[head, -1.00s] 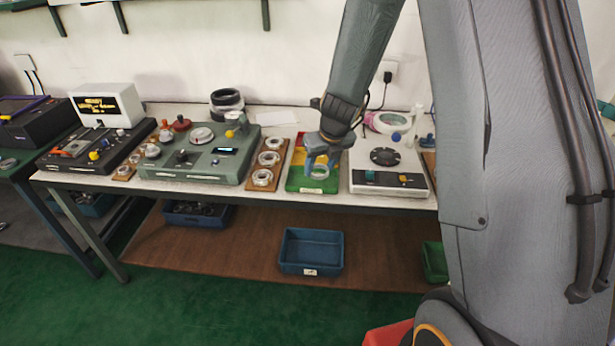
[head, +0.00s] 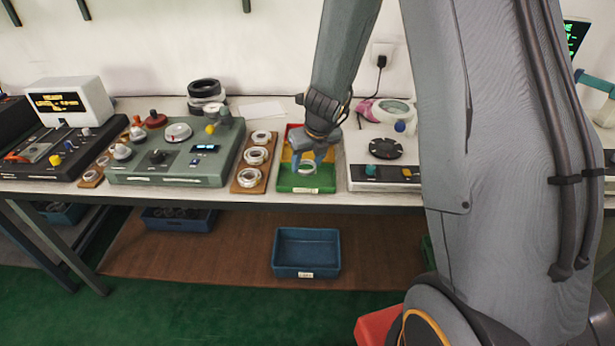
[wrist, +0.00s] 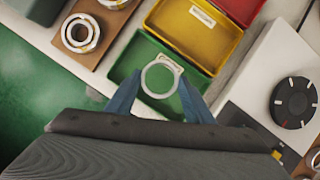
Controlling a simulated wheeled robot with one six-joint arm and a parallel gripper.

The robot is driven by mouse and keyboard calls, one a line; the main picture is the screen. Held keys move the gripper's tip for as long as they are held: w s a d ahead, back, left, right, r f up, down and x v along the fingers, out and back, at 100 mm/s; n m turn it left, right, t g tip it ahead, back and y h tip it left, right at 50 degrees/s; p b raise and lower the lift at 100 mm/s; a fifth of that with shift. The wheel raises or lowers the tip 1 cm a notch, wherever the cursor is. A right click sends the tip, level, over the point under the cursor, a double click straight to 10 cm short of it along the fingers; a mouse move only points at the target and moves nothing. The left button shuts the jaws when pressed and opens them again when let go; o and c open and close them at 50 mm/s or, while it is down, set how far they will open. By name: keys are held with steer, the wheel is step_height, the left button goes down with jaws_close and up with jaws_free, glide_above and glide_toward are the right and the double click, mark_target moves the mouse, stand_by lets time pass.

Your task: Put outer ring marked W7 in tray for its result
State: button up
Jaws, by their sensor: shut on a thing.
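A pale metal outer ring (wrist: 146,78) is between the fingers of my gripper (wrist: 160,100) in the wrist view, above the green compartment (wrist: 128,62) of a three-colour tray. The ring also shows in the head view (head: 307,169), at the tip of my gripper (head: 305,163). My gripper is shut on the ring. I cannot read a mark on it. The tray has a green compartment nearest the table's front edge, a yellow compartment (wrist: 180,22) in the middle with a small white label, and a red compartment (wrist: 240,8) at the back.
A wooden board (head: 248,178) with several bearing rings stands left of the tray. A white device (head: 360,150) with a black dial stands close on the right. A grey-green device (head: 170,165) is further left. A blue bin (head: 306,250) sits on the lower shelf.

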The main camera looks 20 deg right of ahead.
steer(key=shift+d+f+b, duration=0.1)
steer(key=shift+f+b, duration=1.85)
steer(key=o, duration=1.1)
